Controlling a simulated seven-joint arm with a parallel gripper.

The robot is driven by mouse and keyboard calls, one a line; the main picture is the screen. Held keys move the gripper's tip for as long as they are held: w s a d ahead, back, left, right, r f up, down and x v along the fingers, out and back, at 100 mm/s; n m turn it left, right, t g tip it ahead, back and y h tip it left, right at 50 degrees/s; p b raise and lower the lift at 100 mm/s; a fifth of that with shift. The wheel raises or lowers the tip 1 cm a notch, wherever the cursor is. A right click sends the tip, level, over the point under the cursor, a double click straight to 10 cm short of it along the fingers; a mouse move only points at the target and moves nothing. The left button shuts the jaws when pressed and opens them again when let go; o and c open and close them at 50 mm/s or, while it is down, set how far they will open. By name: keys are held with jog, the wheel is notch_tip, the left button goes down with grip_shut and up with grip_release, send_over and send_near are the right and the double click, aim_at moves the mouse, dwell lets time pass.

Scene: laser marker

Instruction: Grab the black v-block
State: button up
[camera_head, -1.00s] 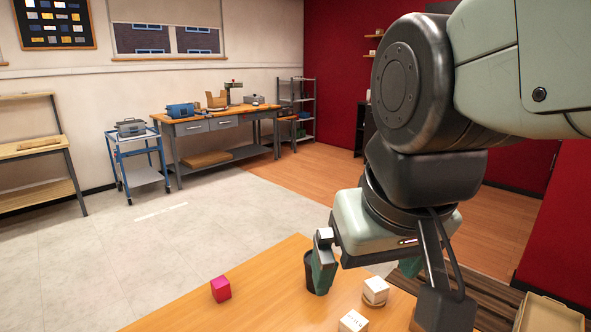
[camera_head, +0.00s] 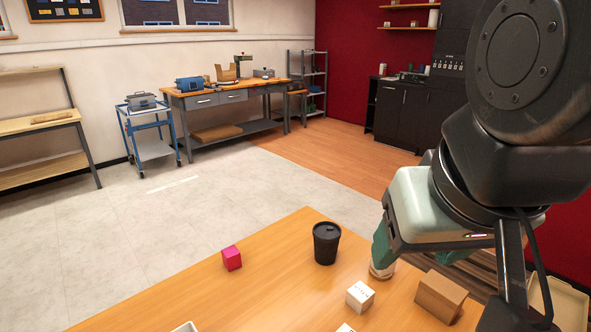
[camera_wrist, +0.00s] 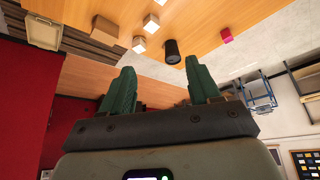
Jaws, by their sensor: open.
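I cannot make out a black v-block in either view. The only black thing on the table is a lidded cup (camera_head: 326,244), upright near the far edge; it also shows in the wrist view (camera_wrist: 172,51). My gripper (camera_head: 416,260) hangs at the right, over the table's far right edge, apart from the cup. In the wrist view its two green fingers (camera_wrist: 160,68) are spread with nothing between them. One finger partly hides a small white object in the head view.
On the wooden table (camera_head: 270,300) stand a pink cube (camera_head: 231,258), a white cube (camera_head: 360,295) and a brown block (camera_head: 440,296). Other white items are cut off at the bottom edge. A tan box (camera_head: 560,305) is at the right. The table's middle left is clear.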

jog(key=w+a+f+n+g+h, duration=0.2)
jog(key=w+a+f+n+h, duration=0.15)
jog(key=a+f+n, duration=0.45)
jog(key=w+a+f+n+g+h, duration=0.2)
jog(key=w+a+f+n+h, duration=0.15)
jog(key=a+f+n, duration=0.45)
jog(key=s+a+f+n+t, duration=0.2)
jog(key=a+f+n+t, duration=0.1)
jog(key=f, duration=0.5)
jog(key=s+a+f+n+t, duration=0.3)
jog(key=a+f+n, duration=0.1)
jog(key=f, duration=0.4)
jog(key=s+a+f+n+t+h, duration=0.1)
jog(key=s+a+f+n+t, duration=0.2)
jog(key=f, duration=0.5)
jog(key=shift+a+n, duration=0.7)
jog(key=shift+n, duration=0.2)
jog(key=shift+w+d+f, duration=0.15)
jog(key=shift+f, duration=0.1)
jog(key=x, duration=1)
jog(key=shift+w+d+r, duration=0.15)
jog(key=shift+d+r, duration=0.05)
jog(key=c, duration=0.7)
